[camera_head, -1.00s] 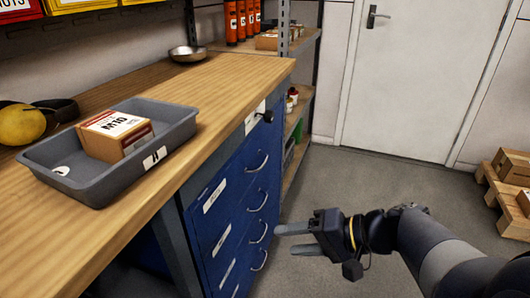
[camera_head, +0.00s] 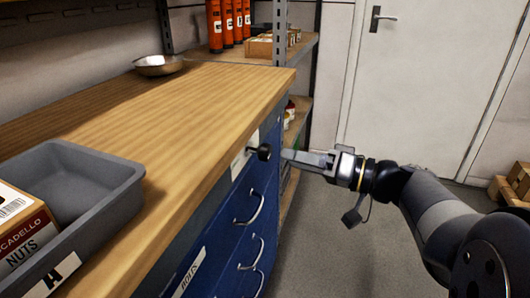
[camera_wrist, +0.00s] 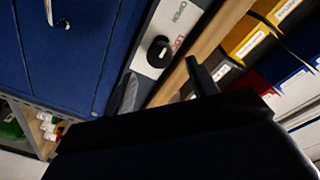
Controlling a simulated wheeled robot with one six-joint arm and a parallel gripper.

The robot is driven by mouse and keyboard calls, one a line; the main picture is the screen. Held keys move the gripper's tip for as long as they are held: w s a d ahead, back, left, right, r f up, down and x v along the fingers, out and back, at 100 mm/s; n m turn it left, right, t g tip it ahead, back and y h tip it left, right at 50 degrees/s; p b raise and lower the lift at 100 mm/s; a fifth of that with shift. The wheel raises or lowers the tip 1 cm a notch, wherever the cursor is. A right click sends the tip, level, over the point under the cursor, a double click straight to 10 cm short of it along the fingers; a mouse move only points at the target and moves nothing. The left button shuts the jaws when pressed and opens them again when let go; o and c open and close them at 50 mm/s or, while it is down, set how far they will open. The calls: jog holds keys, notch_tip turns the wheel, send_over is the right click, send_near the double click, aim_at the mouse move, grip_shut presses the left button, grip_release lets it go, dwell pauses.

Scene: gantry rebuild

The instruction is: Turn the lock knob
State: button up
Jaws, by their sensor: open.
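The black lock knob (camera_head: 264,152) sticks out of a pale plate (camera_head: 240,164) at the top of the blue drawer cabinet (camera_head: 220,228), just under the bench top. In the wrist view the knob (camera_wrist: 160,51) sits on the plate (camera_wrist: 148,65) beside green and red lettering; the green word looks like OPEN, the red one is partly hidden. My gripper (camera_head: 287,155) is level with the knob and just right of it, fingers pointing at it. It is open and empty, with a small apparent gap to the knob. In the wrist view a dark finger (camera_wrist: 200,76) shows near the knob.
The wooden bench top (camera_head: 190,105) overhangs the cabinet front. On it stand a grey tray (camera_head: 110,175) with a box (camera_head: 25,235) and a metal bowl (camera_head: 158,65). Drawer handles (camera_head: 250,208) project below the knob. A shelf rack (camera_head: 305,45) stands behind; floor is clear below my arm.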

aim_at(270, 154)
jog(key=b+x, duration=0.1)
jog(key=x, duration=0.6)
jog(key=shift+w+a, duration=0.1)
jog(key=shift+a, duration=0.05)
jog(key=shift+c, duration=0.2)
jog(key=c, duration=0.9)
